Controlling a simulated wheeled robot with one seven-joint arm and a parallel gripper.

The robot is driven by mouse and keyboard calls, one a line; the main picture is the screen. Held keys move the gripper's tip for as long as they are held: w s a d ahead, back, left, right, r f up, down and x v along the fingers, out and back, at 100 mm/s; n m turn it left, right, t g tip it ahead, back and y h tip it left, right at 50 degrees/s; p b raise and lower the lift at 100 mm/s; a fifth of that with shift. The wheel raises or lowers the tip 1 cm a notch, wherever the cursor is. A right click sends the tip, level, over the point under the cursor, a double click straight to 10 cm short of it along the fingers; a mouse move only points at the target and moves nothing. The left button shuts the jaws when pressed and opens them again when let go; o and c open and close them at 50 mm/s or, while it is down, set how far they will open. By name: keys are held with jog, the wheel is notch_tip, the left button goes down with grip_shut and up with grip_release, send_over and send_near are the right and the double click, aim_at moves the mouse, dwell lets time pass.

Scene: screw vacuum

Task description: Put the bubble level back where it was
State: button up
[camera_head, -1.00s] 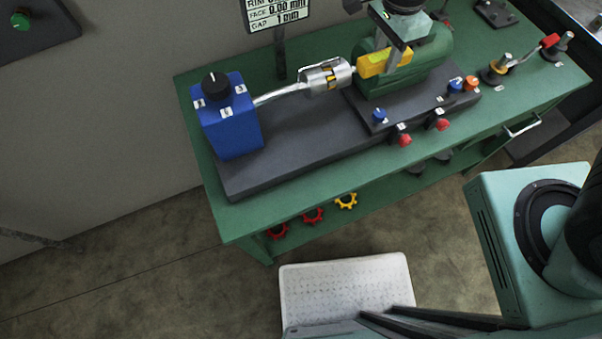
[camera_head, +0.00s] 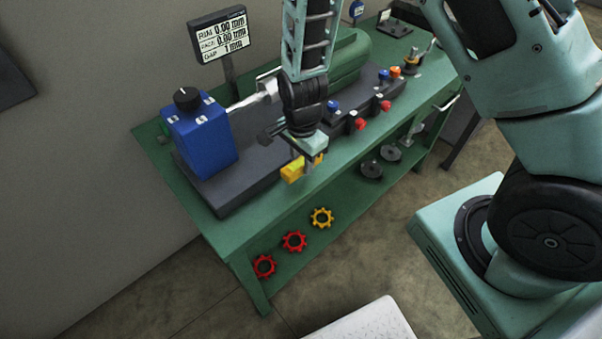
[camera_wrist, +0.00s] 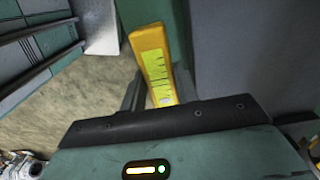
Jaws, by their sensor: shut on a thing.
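The bubble level, a yellow bar (camera_head: 292,170), is held in my gripper (camera_head: 306,164). In the head view it appears over the front edge of the dark base plate, and the gripper hides part of it. In the wrist view the level (camera_wrist: 155,62) sticks out lengthwise between the two fingers (camera_wrist: 158,92), with its yellow-green marked face showing. Its height above the bench is hard to tell. The silver shaft and coupling (camera_head: 262,92) between the blue unit (camera_head: 200,138) and the green motor (camera_head: 348,55) are partly hidden by my arm.
The green bench (camera_head: 228,228) has a lower shelf with red and yellow star knobs (camera_head: 294,241) and dark discs (camera_head: 372,169). A gauge screen (camera_head: 222,33) stands behind. A white perforated step (camera_head: 368,322) stands on the floor.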

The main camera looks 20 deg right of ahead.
aim_at(302, 180)
jog(key=shift+f, duration=2.25)
jog(key=shift+f, duration=0.15)
jog(key=o, duration=0.8)
jog(key=shift+o, duration=0.2)
